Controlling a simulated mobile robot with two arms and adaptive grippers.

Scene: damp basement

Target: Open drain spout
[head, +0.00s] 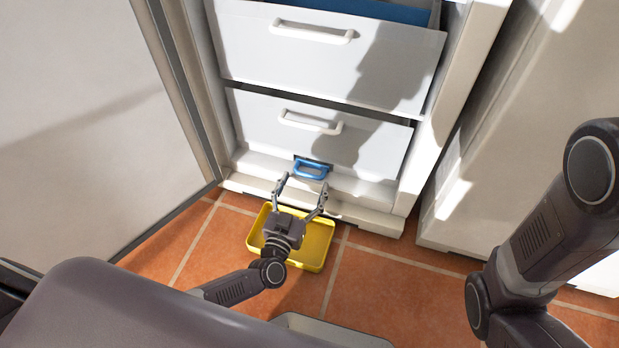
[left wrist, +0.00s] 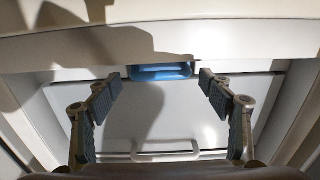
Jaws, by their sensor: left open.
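The blue drain spout (head: 310,169) is a small loop-shaped handle at the bottom front of the white freezer, below the lowest drawer. It also shows in the left wrist view (left wrist: 160,73), centred between the fingers. My left gripper (head: 302,190) is open and empty, just in front of the spout, with its fingers spread to either side. I see no contact with the spout. A yellow tray (head: 318,248) lies on the floor below the spout, partly hidden by my left gripper. My right arm shows at the right, but its gripper is out of view.
The freezer door (head: 95,120) stands open at the left. The lower drawer (head: 370,140) and upper drawer (head: 380,60) have white handles. Another white cabinet (head: 510,160) stands at the right. Tiled floor (head: 390,290) is clear right of the tray.

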